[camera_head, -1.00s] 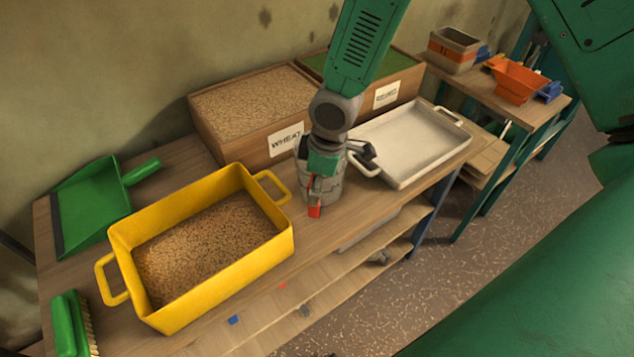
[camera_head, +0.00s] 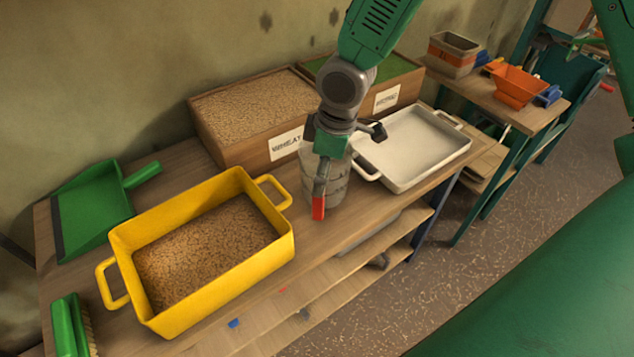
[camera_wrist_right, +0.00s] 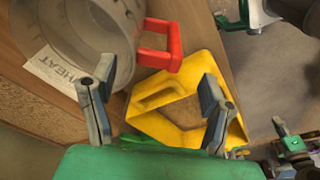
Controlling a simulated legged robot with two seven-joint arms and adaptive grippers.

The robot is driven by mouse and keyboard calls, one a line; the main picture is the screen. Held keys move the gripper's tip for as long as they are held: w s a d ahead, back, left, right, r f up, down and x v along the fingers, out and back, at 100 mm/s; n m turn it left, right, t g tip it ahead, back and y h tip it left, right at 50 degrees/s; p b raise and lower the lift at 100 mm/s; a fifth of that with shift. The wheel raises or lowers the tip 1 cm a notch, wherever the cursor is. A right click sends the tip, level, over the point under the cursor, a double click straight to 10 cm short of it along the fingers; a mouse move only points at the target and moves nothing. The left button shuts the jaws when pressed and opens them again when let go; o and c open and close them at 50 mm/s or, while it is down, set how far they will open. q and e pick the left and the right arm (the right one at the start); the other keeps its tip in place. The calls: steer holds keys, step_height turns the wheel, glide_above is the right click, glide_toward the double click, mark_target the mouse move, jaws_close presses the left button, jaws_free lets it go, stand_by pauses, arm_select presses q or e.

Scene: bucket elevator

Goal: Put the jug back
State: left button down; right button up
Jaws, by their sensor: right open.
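The jug (camera_head: 338,188) is a grey, see-through measuring jug with a red handle (camera_head: 318,206). It stands upright on the workbench, between the yellow tray (camera_head: 215,282) and the white tray (camera_head: 440,165). My right gripper (camera_head: 338,143) is just above the jug and hides its top. In the right wrist view the gripper (camera_wrist_right: 155,95) is open, its fingers apart and nothing clamped between them. There the jug (camera_wrist_right: 100,30) and its red handle (camera_wrist_right: 176,45) lie just beyond the fingertips.
A wheat bin (camera_head: 250,112) with a label stands behind the jug, a second bin (camera_head: 400,78) beside it. The yellow tray holds grain. A green dustpan (camera_head: 92,208) and brush (camera_head: 68,325) lie left. The bench's front edge is close to the jug.

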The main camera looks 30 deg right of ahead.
step_height(320, 180, up, 5)
steer(key=d, duration=0.2)
steer(key=s+a+f+m+g, duration=0.1)
steer(key=s+a+f+m, duration=0.15)
steer(key=s+f, duration=0.4)
steer(key=s+a+f+m, duration=0.1)
steer(key=s+f+m, duration=0.2)
steer(key=s+f, duration=0.3)
steer(key=s+d+f+m+h, duration=0.1)
steer(key=s+d+f+m, duration=0.4)
steer(key=s+f, duration=0.5)
arm_select(q)
step_height(320, 180, down, 9)
steer(key=d+b, duration=0.1)
steer(key=b, duration=0.8)
steer(key=shift+f+b, duration=0.15)
steer(key=shift+b, duration=0.15)
arm_select(e)
step_height(320, 180, down, 9)
steer(key=n, duration=0.1)
steer(key=shift+s+d, duration=0.15)
steer(key=shift+d, duration=0.1)
